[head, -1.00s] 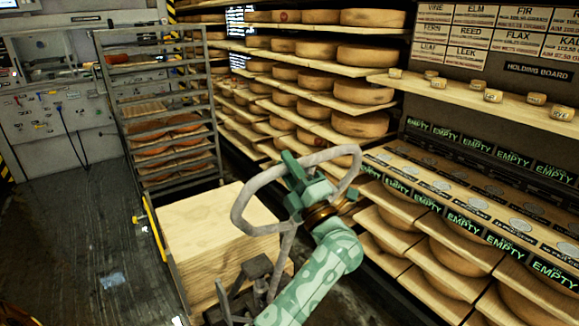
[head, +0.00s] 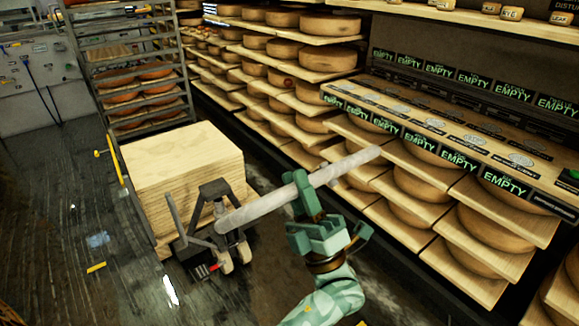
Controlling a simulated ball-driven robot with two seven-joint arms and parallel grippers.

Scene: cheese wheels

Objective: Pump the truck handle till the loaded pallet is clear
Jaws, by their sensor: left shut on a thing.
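The pallet truck (head: 220,244) has a dark frame and small pale wheels, and stands at the near end of the load. The load is a square stack of pale wooden boards (head: 185,160). The pallet's underside is too dark and partly hidden, so I cannot tell whether it is off the floor. My right gripper is not in view.
Shelves of cheese wheels (head: 410,205) line the right side, close to my left arm. A metal rack (head: 135,75) stands behind the load. Dark floor (head: 60,220) is open at the left.

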